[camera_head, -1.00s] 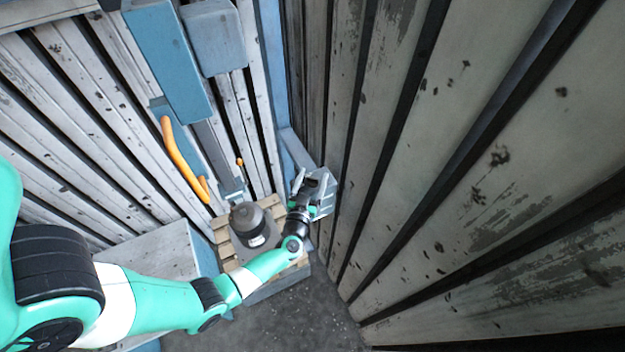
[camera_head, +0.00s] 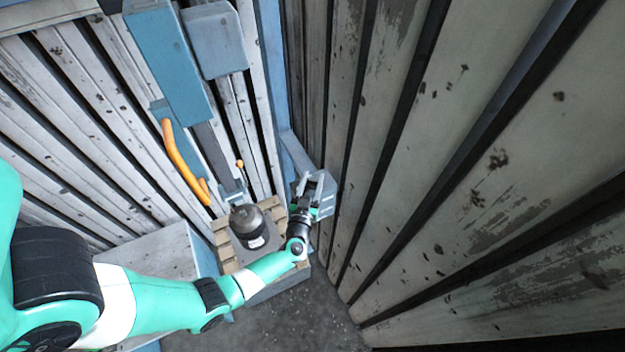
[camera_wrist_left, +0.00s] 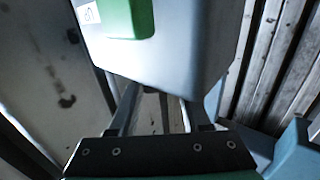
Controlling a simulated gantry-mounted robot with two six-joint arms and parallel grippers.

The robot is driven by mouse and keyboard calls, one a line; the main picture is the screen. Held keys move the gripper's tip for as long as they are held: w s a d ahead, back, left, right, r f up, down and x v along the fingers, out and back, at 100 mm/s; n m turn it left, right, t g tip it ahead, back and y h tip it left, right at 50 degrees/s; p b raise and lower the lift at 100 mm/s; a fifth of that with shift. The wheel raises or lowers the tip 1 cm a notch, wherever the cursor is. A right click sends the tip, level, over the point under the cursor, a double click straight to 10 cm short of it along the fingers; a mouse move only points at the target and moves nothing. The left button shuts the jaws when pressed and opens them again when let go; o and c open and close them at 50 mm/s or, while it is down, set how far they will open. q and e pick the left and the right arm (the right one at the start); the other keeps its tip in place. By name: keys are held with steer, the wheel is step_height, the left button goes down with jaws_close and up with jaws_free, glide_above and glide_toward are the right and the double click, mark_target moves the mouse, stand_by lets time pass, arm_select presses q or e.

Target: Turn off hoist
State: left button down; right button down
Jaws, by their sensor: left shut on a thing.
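A grey box (camera_head: 340,199) is mounted low by the corner, against the right-hand slatted wall. In the left wrist view the grey box (camera_wrist_left: 165,55) is close and fills the top middle, with a green part (camera_wrist_left: 128,18) and a small white label on its face. My left gripper (camera_head: 312,188) is at this box, its fingers (camera_wrist_left: 158,108) reaching to its lower edge. It is shut on a part of the box, but the box hides the exact grip. My right gripper is not in view.
A blue hoist column (camera_head: 172,65) with an orange handle (camera_head: 180,160) stands at the left wall. A dark cylindrical housing (camera_head: 250,225) sits on a wooden pallet (camera_head: 225,250) left of my left wrist. Bare floor (camera_head: 300,320) lies in front. The slatted right wall is close.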

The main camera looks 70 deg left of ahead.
arm_select(q)
steer(key=shift+w+d+n+g+y, duration=0.1)
steer(key=shift+n+g+y, duration=0.7)
steer(key=shift+g, duration=0.4)
steer(key=shift+f+n+g+y+b, duration=0.1)
steer(key=shift+n+g+y+b, duration=0.3)
steer(key=shift+n+g, duration=0.6)
steer(key=n+g+b, duration=0.1)
steer(key=g+b, duration=0.1)
steer(key=g, duration=0.1)
steer(key=n+g+y+b, duration=0.1)
steer(key=n+g+b, duration=0.1)
steer(key=shift+f+g, duration=0.15)
steer(key=shift+g, duration=0.25)
steer(key=shift+r+n+g+b, duration=0.2)
steer(key=shift+n+g+b, duration=0.65)
steer(key=shift+b, duration=0.3)
steer(key=shift+c, duration=1.8)
jaws_free()
steer(key=shift+d, duration=0.1)
